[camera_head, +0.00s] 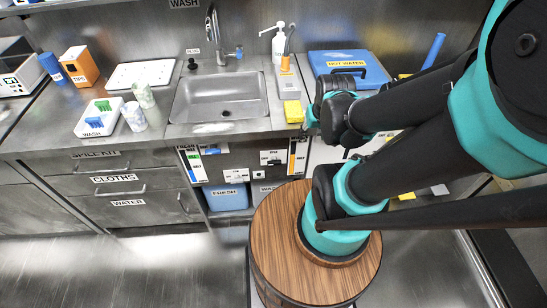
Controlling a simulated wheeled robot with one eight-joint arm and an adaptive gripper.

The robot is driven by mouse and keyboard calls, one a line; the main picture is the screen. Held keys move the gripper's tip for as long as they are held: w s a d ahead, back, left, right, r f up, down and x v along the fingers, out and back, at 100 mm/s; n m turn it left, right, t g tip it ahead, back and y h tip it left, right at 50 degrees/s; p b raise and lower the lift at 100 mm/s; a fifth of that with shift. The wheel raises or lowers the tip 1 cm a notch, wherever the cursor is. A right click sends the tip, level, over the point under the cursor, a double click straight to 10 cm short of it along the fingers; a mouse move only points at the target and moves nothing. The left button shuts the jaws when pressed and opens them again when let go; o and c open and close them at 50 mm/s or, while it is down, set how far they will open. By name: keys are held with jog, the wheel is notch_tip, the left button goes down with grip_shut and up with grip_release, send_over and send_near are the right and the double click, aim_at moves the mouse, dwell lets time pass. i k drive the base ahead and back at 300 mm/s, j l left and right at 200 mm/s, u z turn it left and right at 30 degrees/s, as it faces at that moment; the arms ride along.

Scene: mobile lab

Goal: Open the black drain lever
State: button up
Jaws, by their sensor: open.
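A small black piece (192,64) stands on the counter at the back left corner of the steel sink (220,97); the label above it is too small to read. Another small black piece (273,161) sits at a white label on the dark panel under the sink. I cannot tell from the picture which one is the drain lever. My folded arm comes in from the right, and its teal and black wrist is in front of the counter, right of the sink. The jaws of my gripper do not show; they seem hidden by the wrist.
A faucet (216,40) stands behind the sink. A soap bottle (279,43), a yellow sponge (293,111) and a blue hot-water box (349,69) are right of it. Cups (134,116) and a white wash tray (100,117) are left. A blue bin (226,198) sits below. The floor at left is clear.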

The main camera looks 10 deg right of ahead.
aim_at(274, 162)
jog(key=k+l, duration=0.15)
jog(key=l, duration=0.25)
jog(key=k+l, duration=0.15)
jog(key=l, duration=0.2)
jog(key=k+l, duration=0.15)
jog(key=l, duration=0.25)
jog(key=k+l+u, duration=0.1)
jog(key=l, duration=0.3)
jog(key=k+l, duration=0.15)
jog(key=l, duration=0.2)
jog(key=k+l, duration=0.2)
jog(key=l, duration=0.2)
jog(key=k+l, duration=0.15)
jog(key=l, duration=0.2)
